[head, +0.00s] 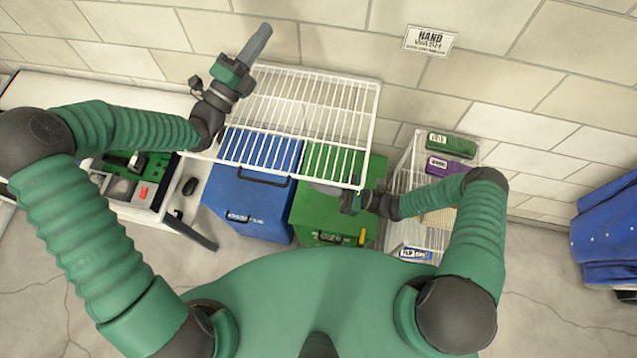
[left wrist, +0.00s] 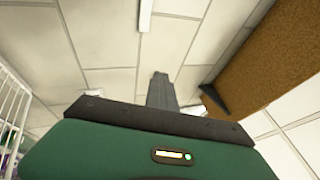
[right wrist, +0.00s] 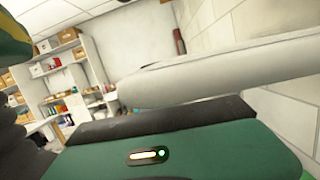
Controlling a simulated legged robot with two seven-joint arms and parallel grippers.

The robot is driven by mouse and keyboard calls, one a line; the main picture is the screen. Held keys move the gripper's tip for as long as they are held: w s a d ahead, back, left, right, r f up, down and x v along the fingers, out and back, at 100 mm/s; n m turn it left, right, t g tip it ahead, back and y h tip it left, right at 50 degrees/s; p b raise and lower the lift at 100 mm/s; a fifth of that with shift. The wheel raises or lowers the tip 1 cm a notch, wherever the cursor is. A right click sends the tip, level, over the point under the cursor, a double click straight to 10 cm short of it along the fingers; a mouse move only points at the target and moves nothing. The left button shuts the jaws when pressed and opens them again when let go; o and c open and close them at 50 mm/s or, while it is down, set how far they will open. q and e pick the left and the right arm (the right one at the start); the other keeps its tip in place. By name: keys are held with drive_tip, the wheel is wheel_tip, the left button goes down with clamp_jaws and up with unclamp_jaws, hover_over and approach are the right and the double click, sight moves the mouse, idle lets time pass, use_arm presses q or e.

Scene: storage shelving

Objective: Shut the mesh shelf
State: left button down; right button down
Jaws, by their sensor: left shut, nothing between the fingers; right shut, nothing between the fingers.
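The mesh shelf (head: 371,135) is a white wire rack in the middle of the head view. It sticks out from the wall over a blue box and a green box. My left gripper (head: 262,36) is shut and empty, pointing up and right above the shelf's back left part. Its closed fingers (left wrist: 162,90) show in the left wrist view against the ceiling. My right gripper (head: 318,187) is shut at the shelf's front right edge, pointing left. In the right wrist view a thick pale bar (right wrist: 215,72) crosses close in front and hides the fingers; contact is unclear.
The blue box (head: 245,205) and green box (head: 330,220) stand below the shelf. A white wire rack (head: 405,165) with several labelled items is at the right. A white table (head: 100,95) with an open drawer is at the left. Blue clothing (head: 610,225) hangs far right.

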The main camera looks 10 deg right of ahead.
use_arm(q)
drive_tip(key=c, duration=1.8)
unclamp_jaws()
drive_tip(key=shift+o, duration=0.2)
